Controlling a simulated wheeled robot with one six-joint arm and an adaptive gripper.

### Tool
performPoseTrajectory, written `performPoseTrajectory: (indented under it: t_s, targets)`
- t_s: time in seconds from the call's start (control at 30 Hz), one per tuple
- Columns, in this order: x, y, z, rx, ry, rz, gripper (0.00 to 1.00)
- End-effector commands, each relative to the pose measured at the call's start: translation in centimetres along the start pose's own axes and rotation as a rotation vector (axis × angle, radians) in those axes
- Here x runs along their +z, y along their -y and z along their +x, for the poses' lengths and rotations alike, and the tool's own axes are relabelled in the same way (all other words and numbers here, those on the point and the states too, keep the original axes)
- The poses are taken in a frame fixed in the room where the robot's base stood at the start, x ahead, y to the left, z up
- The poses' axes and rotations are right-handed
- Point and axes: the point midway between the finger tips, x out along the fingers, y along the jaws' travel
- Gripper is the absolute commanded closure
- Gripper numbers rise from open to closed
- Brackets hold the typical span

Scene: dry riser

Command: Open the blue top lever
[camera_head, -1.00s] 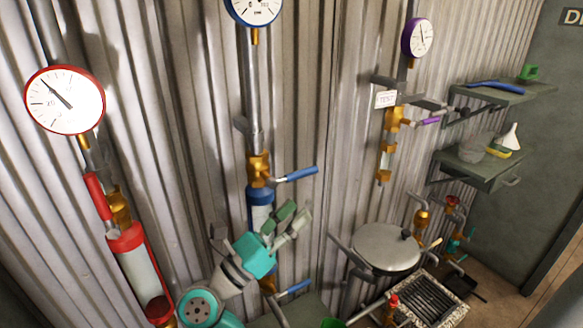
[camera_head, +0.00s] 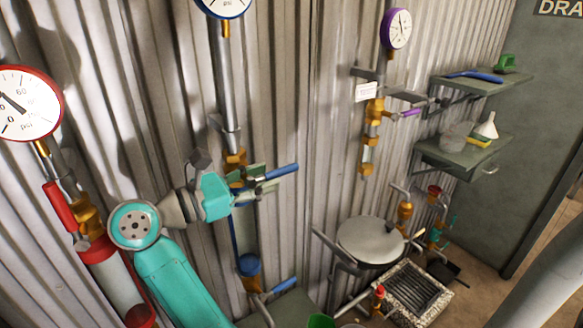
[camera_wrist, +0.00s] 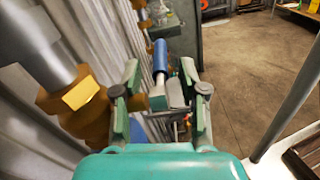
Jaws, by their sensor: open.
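The blue top lever (camera_head: 283,172) sticks out to the right from the brass valve (camera_head: 236,160) on the middle pipe in the head view. In the wrist view the blue lever (camera_wrist: 160,55) points away from me, seen between my open fingers. My gripper (camera_head: 262,180) is at the lever's base, close to the valve; its fingers look to be around or just in front of the lever. In the wrist view my gripper (camera_wrist: 160,85) has its two fingers spread. I cannot tell whether they touch the lever.
A second blue lever (camera_head: 283,287) is lower on the same pipe. A red lever (camera_head: 58,206) is at left, a purple lever (camera_head: 411,112) at right. A round metal lid (camera_head: 370,242) and shelves (camera_head: 482,88) stand right. The corrugated wall is close behind.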

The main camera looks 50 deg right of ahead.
Motion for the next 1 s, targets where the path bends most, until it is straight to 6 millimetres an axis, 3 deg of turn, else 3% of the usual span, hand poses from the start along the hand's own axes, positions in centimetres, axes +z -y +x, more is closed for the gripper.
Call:
performPoseTrajectory:
  t_s: [0.4, 0.8, 0.83, 1.0]
  targets:
    - [0.0, 0.1, 5.7, -0.002, 0.003, -0.001, 0.58]
    - [0.0, 0.0, 6.6, 0.0, 0.003, -0.001, 0.58]
    - [0.0, 0.0, 6.6, 0.0, 0.003, -0.001, 0.6]
    - [0.0, 0.0, 6.6, 0.0, 0.003, -0.001, 1.0]
